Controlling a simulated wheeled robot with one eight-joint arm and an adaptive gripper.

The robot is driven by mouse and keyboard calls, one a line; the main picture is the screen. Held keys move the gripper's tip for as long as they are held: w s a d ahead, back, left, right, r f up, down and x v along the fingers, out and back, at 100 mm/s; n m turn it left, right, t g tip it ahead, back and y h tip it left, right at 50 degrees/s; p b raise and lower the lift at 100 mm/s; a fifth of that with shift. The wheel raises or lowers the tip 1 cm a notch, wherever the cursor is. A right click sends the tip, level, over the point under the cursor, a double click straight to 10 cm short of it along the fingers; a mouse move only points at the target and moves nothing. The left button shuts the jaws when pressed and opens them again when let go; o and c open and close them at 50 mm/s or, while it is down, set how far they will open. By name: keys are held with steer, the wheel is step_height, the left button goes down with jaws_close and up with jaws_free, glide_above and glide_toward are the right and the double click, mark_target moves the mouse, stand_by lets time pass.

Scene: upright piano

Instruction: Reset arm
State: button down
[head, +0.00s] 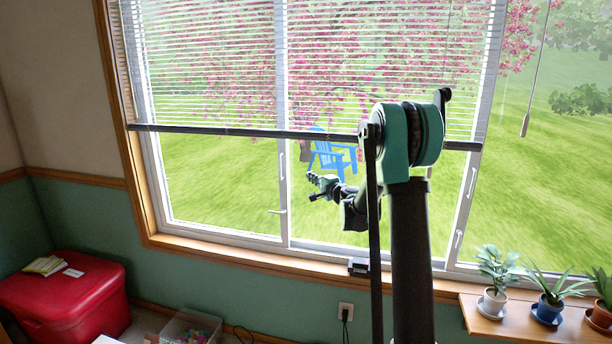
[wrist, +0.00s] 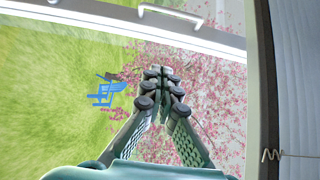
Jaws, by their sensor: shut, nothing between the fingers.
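My gripper (head: 318,185) is at the end of my raised arm, in front of the window in the head view. In the wrist view, my gripper (wrist: 162,80) has its two green fingers drawn together at the tips, with nothing between them. My arm's upper joint stands right of centre in the head view and hides part of the window and blind.
A large window (head: 220,195) has a half-lowered blind (head: 205,70). Potted plants (head: 497,275) stand on a wooden shelf (head: 480,320) at the lower right. A red chest (head: 70,300) and a clear bin (head: 190,328) are at the lower left. A blue chair (head: 332,155) is outside.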

steer(key=s+a+f+n+g, duration=0.1)
steer(key=s+f+n+g, duration=0.25)
steer(key=s, duration=0.85)
steer(key=s+a+f+n+g, duration=0.1)
steer(key=s+f+n+g, duration=0.3)
steer(key=s, duration=0.8)
steer(key=s+d+f+n+g+h, duration=0.1)
steer(key=s+d+f, duration=0.3)
steer(key=s, duration=0.5)
steer(key=s+d+f+n+g+h, duration=0.2)
steer(key=s+d+f+h, duration=0.2)
steer(key=s, duration=0.5)
steer(key=s+d+f+n+g+h, duration=0.1)
steer(key=s+d+f+n+h, duration=0.1)
steer(key=s+d+f, duration=0.3)
steer(key=s+h, duration=0.1)
steer(key=s, duration=0.3)
steer(key=shift+s+f, duration=0.15)
steer(key=shift+f, duration=0.05)
steer(key=shift+a, duration=0.1)
